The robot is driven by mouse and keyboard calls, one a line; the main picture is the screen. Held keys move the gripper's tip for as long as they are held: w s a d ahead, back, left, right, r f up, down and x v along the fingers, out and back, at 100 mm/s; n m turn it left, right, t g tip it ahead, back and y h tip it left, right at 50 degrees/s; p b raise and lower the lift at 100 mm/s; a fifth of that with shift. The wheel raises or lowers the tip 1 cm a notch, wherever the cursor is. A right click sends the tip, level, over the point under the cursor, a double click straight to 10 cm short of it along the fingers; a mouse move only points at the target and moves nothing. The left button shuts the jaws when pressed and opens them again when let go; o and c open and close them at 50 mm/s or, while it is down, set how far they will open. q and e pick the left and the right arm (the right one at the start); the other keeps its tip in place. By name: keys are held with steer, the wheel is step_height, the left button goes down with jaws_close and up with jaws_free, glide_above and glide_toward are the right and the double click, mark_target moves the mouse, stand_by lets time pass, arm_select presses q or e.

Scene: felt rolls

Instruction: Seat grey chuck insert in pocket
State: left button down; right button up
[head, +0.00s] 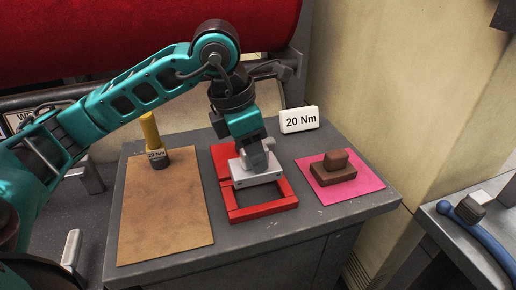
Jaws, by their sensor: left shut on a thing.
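The grey chuck insert (257,178) is a light grey, flat-based block. My left gripper (257,152) points down from above and is shut on the insert's upper part. The insert is over the back part of the red frame (263,214), which lies on the grey bench top. The front part of the frame's opening shows empty and dark. The insert and gripper hide the back of the opening. I cannot tell whether the insert touches the frame or hangs just above it. My right gripper is not in view.
A brown block (334,176) sits on a pink mat (365,187) at right. A white "20 Nm" sign (299,120) stands behind. A blue-handled item (480,232) lies on another surface at far right.

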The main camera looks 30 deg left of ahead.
arm_select(q)
steer(key=shift+w+d, duration=0.25)
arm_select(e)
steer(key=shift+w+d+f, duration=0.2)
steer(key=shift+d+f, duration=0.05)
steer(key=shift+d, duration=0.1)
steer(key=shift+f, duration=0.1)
arm_select(q)
steer(key=shift+f, duration=0.1)
steer(key=shift+f+b, duration=0.55)
steer(key=shift+b, duration=0.25)
steer(key=shift+f+b, duration=0.65)
steer(key=shift+f, duration=0.05)
steer(key=shift+f+b, duration=0.35)
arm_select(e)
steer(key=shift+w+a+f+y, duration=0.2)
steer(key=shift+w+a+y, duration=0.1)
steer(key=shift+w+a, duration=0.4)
